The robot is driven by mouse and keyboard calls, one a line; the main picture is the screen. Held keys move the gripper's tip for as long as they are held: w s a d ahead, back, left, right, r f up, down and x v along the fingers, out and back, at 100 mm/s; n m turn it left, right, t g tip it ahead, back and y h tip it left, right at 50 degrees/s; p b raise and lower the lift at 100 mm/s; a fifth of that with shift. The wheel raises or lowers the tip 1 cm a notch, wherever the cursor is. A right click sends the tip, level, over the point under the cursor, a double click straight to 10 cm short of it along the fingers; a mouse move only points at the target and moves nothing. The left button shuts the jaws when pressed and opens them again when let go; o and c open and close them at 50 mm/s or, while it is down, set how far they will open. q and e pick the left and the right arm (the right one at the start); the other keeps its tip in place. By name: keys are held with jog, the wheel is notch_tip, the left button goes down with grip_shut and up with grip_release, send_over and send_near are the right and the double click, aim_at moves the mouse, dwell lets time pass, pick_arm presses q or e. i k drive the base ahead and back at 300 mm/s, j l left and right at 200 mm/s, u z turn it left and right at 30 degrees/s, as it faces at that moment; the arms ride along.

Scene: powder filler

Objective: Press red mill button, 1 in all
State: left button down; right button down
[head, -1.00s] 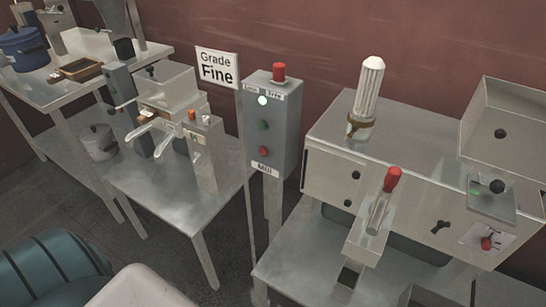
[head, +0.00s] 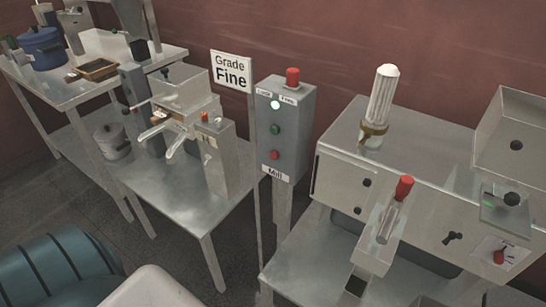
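The mill control box (head: 286,130) is a grey box on a post in the middle of the head view, labelled "Mill" at its lower edge. Its red button (head: 273,155) is the lowest on the front face. A green button (head: 275,130) sits above it, and a lit white lamp (head: 275,105) above that. A larger red knob (head: 292,77) stands on top of the box. Neither of my grippers is in view, and nothing touches the box.
A sign reading "Grade Fine" (head: 231,70) stands left of the box. A metal table (head: 190,195) with a small machine is to the left. A large steel machine (head: 335,180) with a red-tipped lever (head: 404,188) is to the right. Dark floor shows at lower left.

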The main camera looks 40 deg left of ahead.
aim_at(274, 155)
jog(key=i+j+u, duration=0.1)
jog(key=u, duration=0.6)
jog(key=i+l, duration=0.05)
jog(key=i, duration=0.05)
